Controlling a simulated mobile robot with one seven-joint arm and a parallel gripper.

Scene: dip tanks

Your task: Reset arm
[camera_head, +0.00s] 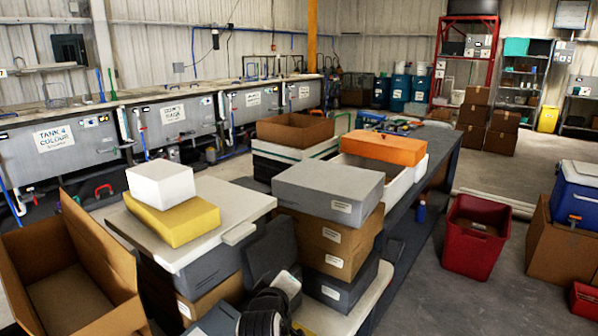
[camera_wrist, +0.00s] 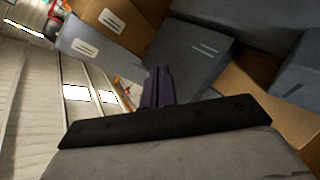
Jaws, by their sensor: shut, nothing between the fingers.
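My gripper (camera_wrist: 157,88) shows in the wrist view with its dark fingers together and nothing between them. Beyond the fingers are a grey box (camera_wrist: 188,60) and a cardboard box (camera_wrist: 115,22) with a white label. The fingers appear apart from these boxes, but the exact gap is hard to judge. In the head view, dark parts at the bottom middle seem to be my arm, beside the stacked boxes; the fingertips cannot be made out there.
A stack topped by a grey box (camera_head: 331,188) stands in the middle. White (camera_head: 160,183) and yellow (camera_head: 172,221) boxes sit at left near an open carton (camera_head: 65,268). A red bin (camera_head: 475,238) stands on the right floor. Dip tanks (camera_head: 62,148) line the back left.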

